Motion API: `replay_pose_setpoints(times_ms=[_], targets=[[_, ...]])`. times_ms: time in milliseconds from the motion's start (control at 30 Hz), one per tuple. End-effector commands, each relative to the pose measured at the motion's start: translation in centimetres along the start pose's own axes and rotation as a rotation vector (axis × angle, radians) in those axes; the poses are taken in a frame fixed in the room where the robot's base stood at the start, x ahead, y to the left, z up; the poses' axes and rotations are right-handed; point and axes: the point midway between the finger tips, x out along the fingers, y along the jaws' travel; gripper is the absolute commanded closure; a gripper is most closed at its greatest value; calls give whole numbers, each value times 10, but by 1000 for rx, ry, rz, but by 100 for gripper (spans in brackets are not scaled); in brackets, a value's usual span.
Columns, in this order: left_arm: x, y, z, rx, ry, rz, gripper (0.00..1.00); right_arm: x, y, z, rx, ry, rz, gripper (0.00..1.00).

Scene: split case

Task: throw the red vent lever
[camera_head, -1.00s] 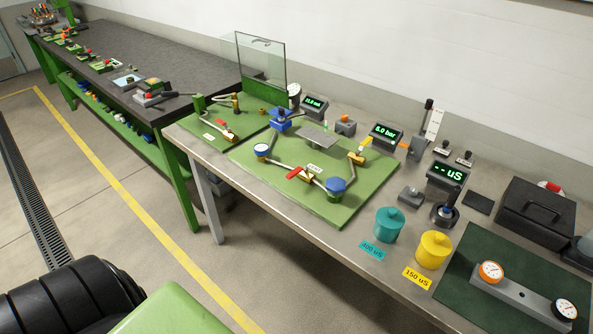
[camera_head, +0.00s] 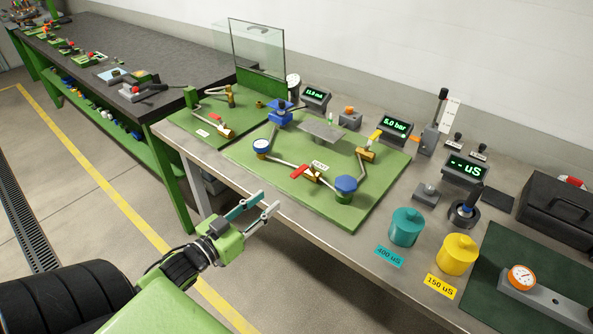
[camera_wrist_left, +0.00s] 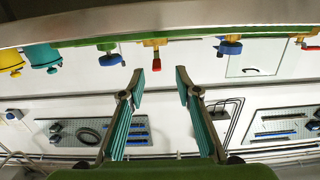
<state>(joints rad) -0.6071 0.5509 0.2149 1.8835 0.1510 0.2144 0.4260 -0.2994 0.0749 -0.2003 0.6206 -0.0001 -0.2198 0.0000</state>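Two red levers show in the head view. One red lever (camera_head: 302,171) sits on a brass valve at the front of the larger green board (camera_head: 285,187), with a small white tag beside it. Another red lever (camera_head: 215,118) sits on a brass valve on the smaller board at the left; I cannot read either tag. My left gripper (camera_head: 257,207) is open and empty, in front of the bench edge and apart from both levers. In the left wrist view, which looks upside down, a red lever (camera_wrist_left: 156,64) lies beyond the open fingers (camera_wrist_left: 160,82). My right gripper is not in view.
A blue cap (camera_head: 345,184) and a blue-rimmed gauge (camera_head: 262,146) flank the larger board's red lever. A teal pot (camera_head: 405,228) and a yellow pot (camera_head: 457,254) stand to the right. A clear screen (camera_head: 257,50) stands behind the smaller board. The floor before the bench is free.

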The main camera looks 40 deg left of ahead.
Motion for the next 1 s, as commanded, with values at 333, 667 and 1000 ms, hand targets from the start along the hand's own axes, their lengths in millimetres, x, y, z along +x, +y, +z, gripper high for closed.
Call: replay_pose_setpoints(times_ms=[333, 667, 1000], targets=[[28, 7, -23, -1, 41, 23, 69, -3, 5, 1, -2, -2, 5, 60], [86, 8, -25, 0, 39, 22, 69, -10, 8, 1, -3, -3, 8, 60], [131, 9, -24, -1, 36, 22, 69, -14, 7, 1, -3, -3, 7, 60]])
